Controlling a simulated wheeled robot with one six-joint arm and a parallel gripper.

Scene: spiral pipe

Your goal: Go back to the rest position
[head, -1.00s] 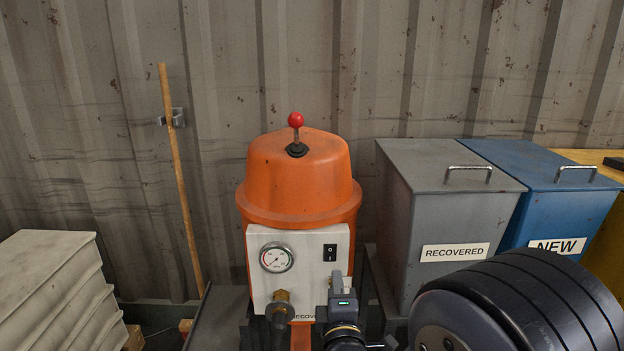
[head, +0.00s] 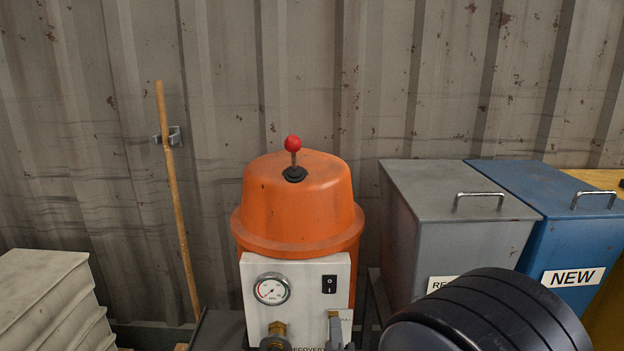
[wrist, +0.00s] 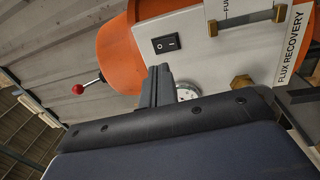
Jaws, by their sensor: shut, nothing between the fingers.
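My gripper shows in the wrist view, its dark fingers (wrist: 157,86) shut together with nothing between them. They stand in front of the white panel (wrist: 215,50) of the orange machine and partly hide its round gauge (wrist: 187,92). A gap between fingers and panel cannot be judged. In the head view the orange machine (head: 297,205) stands in the middle with a red-knobbed lever (head: 293,143) on top. A large black rounded part of my arm (head: 490,315) fills the lower right there.
The grey bin (head: 455,245) and blue bin (head: 545,215) stand at right, lids closed. A wooden pole (head: 176,200) leans in a wall clip at left. Pale stacked slabs (head: 45,300) are lower left. The corrugated wall (head: 380,80) closes the back. Brass fittings (wrist: 280,13) stick out from the panel.

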